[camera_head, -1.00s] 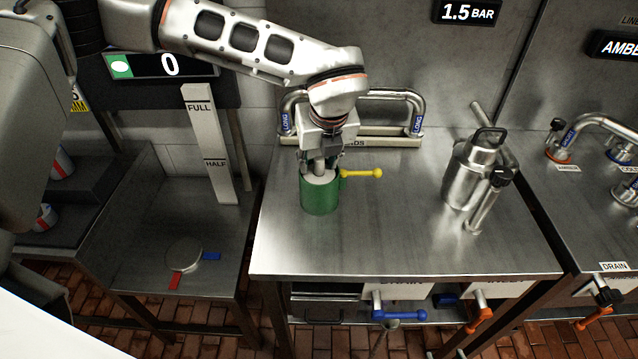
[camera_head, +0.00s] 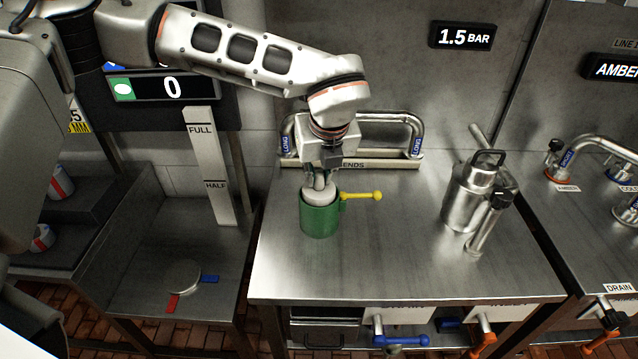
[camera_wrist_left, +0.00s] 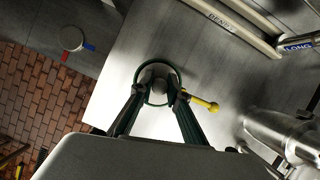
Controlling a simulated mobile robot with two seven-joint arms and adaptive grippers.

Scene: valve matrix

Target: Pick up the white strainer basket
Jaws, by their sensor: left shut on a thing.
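The white strainer basket (camera_head: 319,192) stands partly out of the top of a green cylindrical housing (camera_head: 321,219) on the steel table. Its lower part is hidden inside the housing. My left gripper (camera_head: 320,180) points down from above and is shut on the basket's top. In the left wrist view the gripper (camera_wrist_left: 157,88) reaches over the round green rim (camera_wrist_left: 177,75), with the greyish basket (camera_wrist_left: 154,74) between the fingers. My right gripper is not in view.
A yellow-ended handle (camera_head: 362,195) sticks out right of the housing. A steel pot-like vessel (camera_head: 470,195) stands farther right. A rack with bent pipes (camera_head: 365,163) is behind. A round disc (camera_head: 184,277) lies on the lower left surface. The table's front is clear.

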